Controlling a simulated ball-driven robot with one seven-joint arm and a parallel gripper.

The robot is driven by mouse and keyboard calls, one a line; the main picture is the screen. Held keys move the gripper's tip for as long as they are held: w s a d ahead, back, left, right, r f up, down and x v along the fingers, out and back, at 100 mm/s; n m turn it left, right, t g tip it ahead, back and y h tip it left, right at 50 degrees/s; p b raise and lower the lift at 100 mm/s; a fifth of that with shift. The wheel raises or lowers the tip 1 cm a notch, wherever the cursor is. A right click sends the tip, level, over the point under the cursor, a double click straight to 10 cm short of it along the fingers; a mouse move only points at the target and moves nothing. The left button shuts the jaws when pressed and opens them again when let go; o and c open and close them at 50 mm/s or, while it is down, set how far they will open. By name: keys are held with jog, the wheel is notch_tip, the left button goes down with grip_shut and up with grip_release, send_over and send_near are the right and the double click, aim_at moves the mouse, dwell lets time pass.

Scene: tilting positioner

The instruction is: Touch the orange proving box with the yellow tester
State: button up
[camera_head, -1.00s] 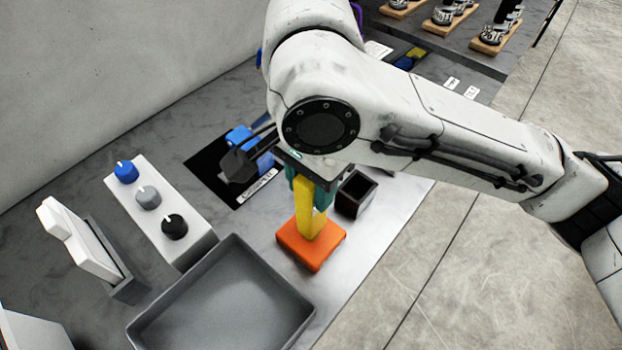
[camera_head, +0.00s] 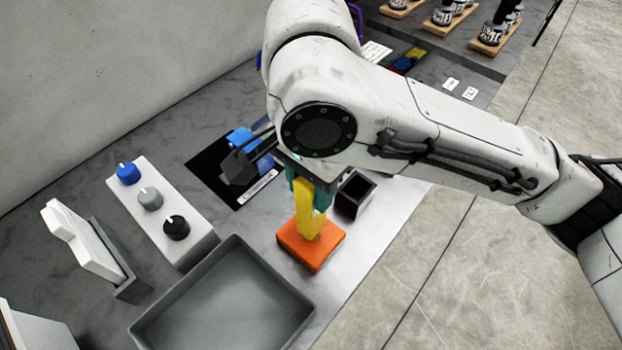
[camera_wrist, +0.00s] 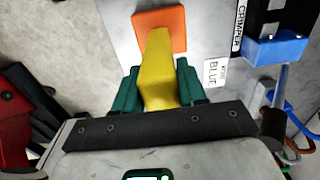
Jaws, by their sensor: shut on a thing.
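The orange proving box (camera_head: 305,247) is a flat orange block on the bench, near its front edge. My gripper (camera_head: 310,185) is above it, its teal fingers shut on the yellow tester (camera_head: 306,215). The tester points down and its lower end meets the top of the orange box in the head view; whether it presses on it or stops just above cannot be told for sure. In the wrist view the yellow tester (camera_wrist: 159,75) lies between the teal fingers (camera_wrist: 158,88), its far end overlapping the orange box (camera_wrist: 160,22).
A grey tray (camera_head: 225,310) lies left of the box, and a small dark open bin (camera_head: 354,194) stands right behind it. A white panel with three knobs (camera_head: 160,210) is at left. A blue-handled crimper (camera_head: 242,150) lies on a black mat behind.

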jog(key=shift+r+p, duration=3.35)
jog(key=shift+p, duration=0.4)
jog(key=shift+f, duration=0.15)
